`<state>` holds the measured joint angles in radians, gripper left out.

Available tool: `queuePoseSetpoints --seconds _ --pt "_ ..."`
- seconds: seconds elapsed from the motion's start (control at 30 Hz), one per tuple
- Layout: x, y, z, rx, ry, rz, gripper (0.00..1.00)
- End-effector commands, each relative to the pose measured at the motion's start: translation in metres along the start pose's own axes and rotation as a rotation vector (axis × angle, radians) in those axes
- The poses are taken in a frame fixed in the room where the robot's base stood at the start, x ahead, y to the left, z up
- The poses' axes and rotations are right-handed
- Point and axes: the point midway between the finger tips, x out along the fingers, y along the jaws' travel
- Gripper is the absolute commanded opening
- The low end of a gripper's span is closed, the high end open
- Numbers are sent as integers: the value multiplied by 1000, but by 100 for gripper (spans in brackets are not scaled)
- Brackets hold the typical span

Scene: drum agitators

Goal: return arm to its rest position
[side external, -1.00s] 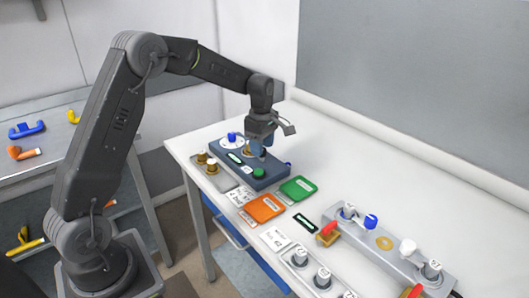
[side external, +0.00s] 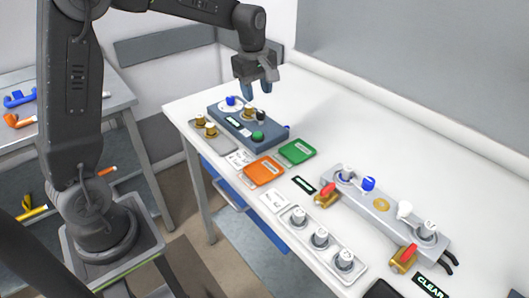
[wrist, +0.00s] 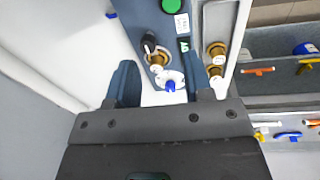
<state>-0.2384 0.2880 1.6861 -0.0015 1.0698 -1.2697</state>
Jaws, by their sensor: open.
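My gripper (side external: 259,92) is open and empty, held in the air above the far end of a blue-grey device (side external: 238,128) on the white bench. In the wrist view my gripper's two fingers (wrist: 162,70) stand apart with nothing between them. The device carries a white disc with a blue knob (side external: 231,101), a green button (side external: 257,135), and brass pieces, one beside a black-topped piece (side external: 261,116). The blue knob also shows in the wrist view (wrist: 170,86), just beyond the fingertips. My fingers look clear of the device.
A grey tray (side external: 212,140) with two brass pieces lies left of the device. Orange (side external: 263,171) and green (side external: 297,152) trays lie in front. A long grey unit (side external: 385,215) and a tray of vials (side external: 320,243) occupy the right. The air above the bench is free.

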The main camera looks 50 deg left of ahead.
Motion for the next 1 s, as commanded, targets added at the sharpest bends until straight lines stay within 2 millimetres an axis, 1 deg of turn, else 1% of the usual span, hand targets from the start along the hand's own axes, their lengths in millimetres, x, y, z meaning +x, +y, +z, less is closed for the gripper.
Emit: queuePoseSetpoints --seconds 0.03,0.1,0.17,0.27,0.3,0.43,0.5,0.6,0.7,0.8,1.0 --pt "-19 -15 13 105 10 34 47" --pt "-36 -34 29 253 24 69 47" --pt "-49 -52 42 378 39 100 47" --pt "-66 -84 61 589 71 148 47" --pt "-71 -97 68 671 86 167 47" --pt "-80 -141 89 941 143 225 47" --pt "-81 -163 98 1077 177 251 47" --pt "-79 -190 107 1246 226 282 47" --pt "-74 -208 114 1372 265 302 47" --pt "-70 -219 117 1447 291 313 47" --pt "-68 -224 118 1487 303 316 47"
